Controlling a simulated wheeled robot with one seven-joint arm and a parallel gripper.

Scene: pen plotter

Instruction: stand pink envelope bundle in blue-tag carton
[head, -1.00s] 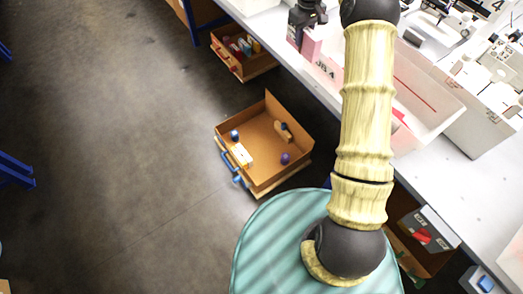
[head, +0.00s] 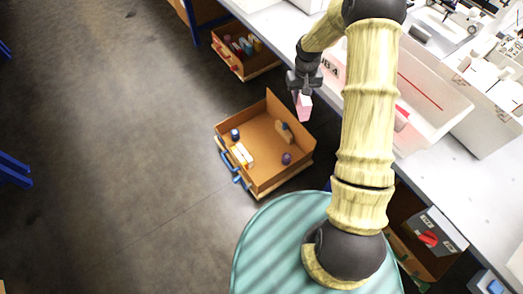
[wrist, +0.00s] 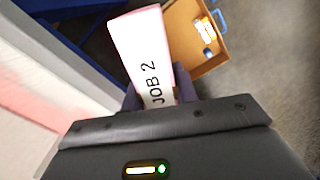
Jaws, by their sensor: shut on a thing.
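The pink envelope bundle (head: 304,107) hangs below my gripper (head: 303,91), which is shut on its upper part. In the head view it is in the air just off the table's left edge. In the wrist view the bundle (wrist: 141,40) sticks out from between the fingers, with a white face lettered "JOB 2". A pale box with a blue patch (head: 494,287), perhaps the blue-tag carton, is at the bottom right corner, partly cut off. My gripper is far from it.
An open brown drawer (head: 262,183) with blue handles and small items is below my gripper. A red-handled drawer (head: 225,57) is farther back. A grey box with a red patch (head: 428,238) is at lower right. A white tray (head: 437,90) is on the table. Floor at left is clear.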

